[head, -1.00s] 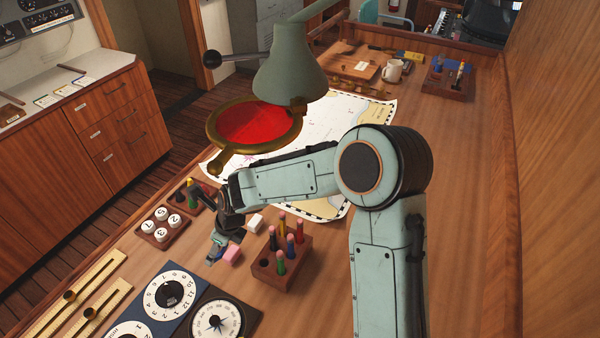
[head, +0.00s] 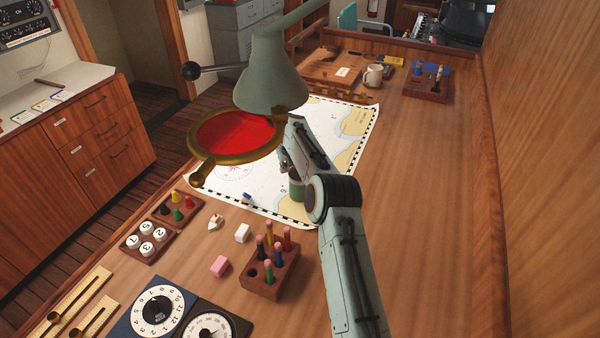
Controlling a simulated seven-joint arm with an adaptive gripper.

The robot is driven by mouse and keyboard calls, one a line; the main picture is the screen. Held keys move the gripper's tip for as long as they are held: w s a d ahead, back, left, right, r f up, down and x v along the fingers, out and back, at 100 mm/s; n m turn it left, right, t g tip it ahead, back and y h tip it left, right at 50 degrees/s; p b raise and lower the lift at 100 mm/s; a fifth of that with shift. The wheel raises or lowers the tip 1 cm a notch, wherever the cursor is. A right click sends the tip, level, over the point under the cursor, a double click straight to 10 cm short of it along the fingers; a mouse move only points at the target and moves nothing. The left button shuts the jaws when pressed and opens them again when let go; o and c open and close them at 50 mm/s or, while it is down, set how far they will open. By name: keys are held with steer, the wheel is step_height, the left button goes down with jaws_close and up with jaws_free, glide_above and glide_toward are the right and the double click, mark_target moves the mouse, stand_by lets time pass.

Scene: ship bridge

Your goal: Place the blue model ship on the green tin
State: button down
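A small blue-and-white thing (head: 247,199), which looks like the blue model ship, lies on the near edge of the chart. The green tin (head: 297,189) stands on the chart to its right, partly hidden by my arm. My gripper (head: 285,164) is beside or above the tin, beyond the elbow and mostly hidden by my arm. Its fingertips are too small and covered to show whether it is open or holds anything.
A red-and-white model ship (head: 215,221), a white block (head: 242,233) and a pink block (head: 219,266) lie on the desk. A peg block (head: 272,277) stands near my arm. A lamp (head: 268,80) and red magnifier (head: 236,134) overhang the chart (head: 348,142).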

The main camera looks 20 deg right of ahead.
steer(key=d+m, duration=0.1)
steer(key=d+r+m, duration=0.1)
steer(key=w+d+r+m+h, duration=0.1)
steer(key=d, duration=0.1)
steer(key=shift+s+d+r+m+h, duration=0.1)
steer(key=shift+d+r+m+h, duration=0.4)
steer(key=shift+m, duration=0.3)
steer(key=shift+a+r, duration=0.1)
